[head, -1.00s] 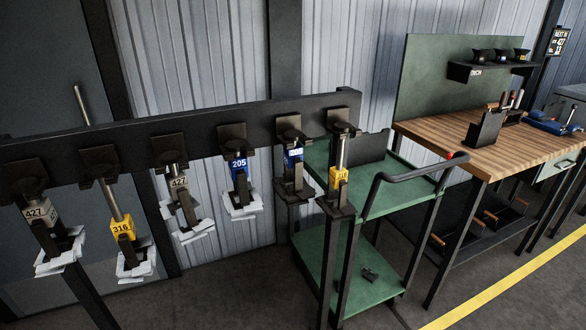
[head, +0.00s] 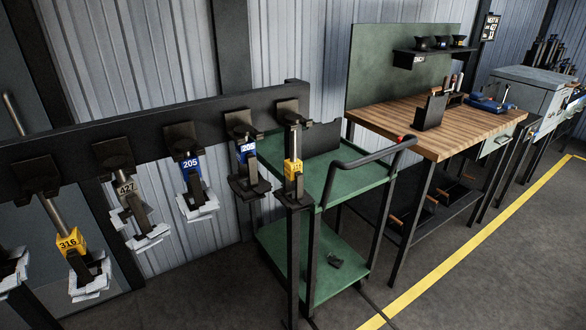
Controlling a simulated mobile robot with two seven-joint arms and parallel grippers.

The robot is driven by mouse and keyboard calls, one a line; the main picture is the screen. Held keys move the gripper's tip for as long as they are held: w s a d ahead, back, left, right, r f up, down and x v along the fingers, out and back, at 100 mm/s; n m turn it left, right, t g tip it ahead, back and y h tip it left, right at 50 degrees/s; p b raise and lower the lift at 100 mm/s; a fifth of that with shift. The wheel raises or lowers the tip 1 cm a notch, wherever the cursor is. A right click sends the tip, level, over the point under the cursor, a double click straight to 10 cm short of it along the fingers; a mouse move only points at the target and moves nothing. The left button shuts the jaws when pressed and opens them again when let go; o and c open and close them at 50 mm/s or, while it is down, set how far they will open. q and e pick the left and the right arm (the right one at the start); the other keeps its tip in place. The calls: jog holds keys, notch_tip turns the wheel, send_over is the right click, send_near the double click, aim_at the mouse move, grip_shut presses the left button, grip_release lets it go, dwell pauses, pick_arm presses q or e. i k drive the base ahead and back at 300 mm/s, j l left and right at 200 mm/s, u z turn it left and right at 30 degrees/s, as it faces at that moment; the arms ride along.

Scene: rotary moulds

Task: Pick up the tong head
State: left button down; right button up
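Several tong heads with coloured number tags hang in a row on a dark rail. From left to right there is a yellow-tagged one marked 316 (head: 70,243), a grey-tagged one marked 427 (head: 127,188), a blue-tagged one marked 205 (head: 191,168), another blue one marked 205 (head: 247,150) and a yellow one (head: 293,167) whose number is too small to read. Pale plates sit at the bottom of the left ones; the two at the right show dark bottoms. A further pale plate is cut off at the left edge. Neither of my grippers is in view.
The rail (head: 215,105) ends at a post by a green cart (head: 360,183) with a black handle. A small dark object (head: 334,262) lies on its lower shelf. A wooden workbench (head: 440,127) stands behind, right. A yellow line (head: 460,255) crosses open floor.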

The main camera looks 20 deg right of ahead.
aim_at(68, 239)
jog(key=i+l, duration=0.2)
jog(key=i, duration=0.15)
jog(key=i+l+u, duration=0.65)
jog(key=i+l, duration=0.2)
